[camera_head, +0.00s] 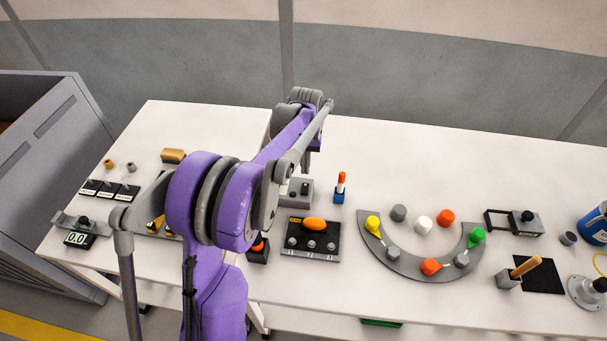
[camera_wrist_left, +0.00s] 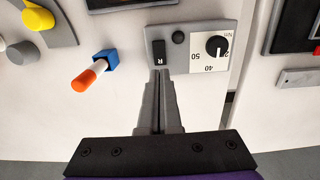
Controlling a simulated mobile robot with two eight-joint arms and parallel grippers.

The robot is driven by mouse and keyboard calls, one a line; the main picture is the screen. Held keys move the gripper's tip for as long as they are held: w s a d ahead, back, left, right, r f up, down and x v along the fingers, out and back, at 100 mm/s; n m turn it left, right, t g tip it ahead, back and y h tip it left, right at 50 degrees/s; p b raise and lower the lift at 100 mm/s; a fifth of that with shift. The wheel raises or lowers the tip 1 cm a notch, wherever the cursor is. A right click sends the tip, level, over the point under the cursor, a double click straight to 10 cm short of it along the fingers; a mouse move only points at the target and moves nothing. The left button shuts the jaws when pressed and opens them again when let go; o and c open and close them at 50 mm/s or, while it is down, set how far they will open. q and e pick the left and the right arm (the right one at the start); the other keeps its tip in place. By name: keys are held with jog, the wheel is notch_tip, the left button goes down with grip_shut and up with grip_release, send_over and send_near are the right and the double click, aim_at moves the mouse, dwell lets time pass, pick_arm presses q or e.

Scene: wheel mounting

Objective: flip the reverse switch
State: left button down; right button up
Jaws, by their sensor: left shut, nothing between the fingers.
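The reverse switch (camera_wrist_left: 159,53) is a small black rocker marked R. It sits on a grey panel (camera_wrist_left: 152,36), beside a round black button and a black dial with a numbered scale. In the head view this grey unit (camera_head: 304,201) stands mid-table, partly behind my arm. My left gripper (camera_wrist_left: 160,74) is shut and empty. Its fingertips point at the lower end of the R switch and look very close to it; I cannot tell whether they touch. In the head view my arm hides most of this gripper. My right gripper is not in view.
A blue holder with an orange-tipped tool (camera_head: 340,188) stands close to the unit's right. A grey arc tray (camera_head: 391,262) with coloured knobs lies to the right. The table's back right is clear.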

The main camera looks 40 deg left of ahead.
pick_arm(q)
notch_tip(320, 180, up, 6)
jog(key=r, duration=0.1)
send_over(304, 192)
jog(key=w, duration=0.2)
jog(key=shift+a+r, duration=0.25)
jog(key=shift+a, duration=0.25)
jog(key=f, duration=0.4)
jog(key=s+f+b, duration=0.1)
jog(key=f, duration=0.4)
jog(key=d+f, duration=0.1)
jog(key=f, duration=0.4)
jog(key=shift+s+b, duration=0.35)
jog(key=shift+b, duration=0.05)
